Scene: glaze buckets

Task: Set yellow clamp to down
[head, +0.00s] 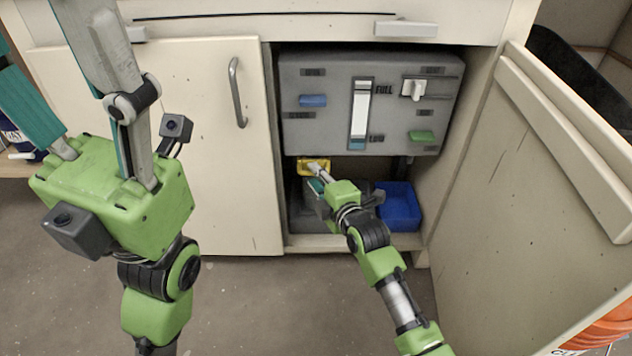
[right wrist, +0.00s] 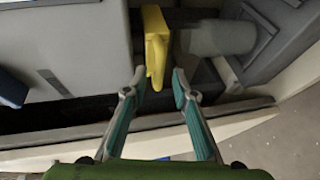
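The yellow clamp (head: 313,166) is below the lower left edge of the grey panel inside the open cabinet. In the right wrist view the yellow clamp (right wrist: 156,45) is a flat block with a narrower tip pointing toward my gripper. My right gripper (head: 318,173) reaches into the cabinet at the clamp. In the wrist view its fingers (right wrist: 158,77) are apart, one on each side of the clamp's tip, with gaps visible. My left gripper (head: 50,60) is at the upper left, away from the clamp, fingers spread and running toward the frame edges.
The grey panel (head: 300,75) carries a level gauge (head: 360,110), a blue tab (head: 313,101), a green tab (head: 421,136) and a white switch (head: 414,88). A blue bin (head: 400,205) stands right of my right gripper. The open cabinet door (head: 540,190) bounds the right side.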

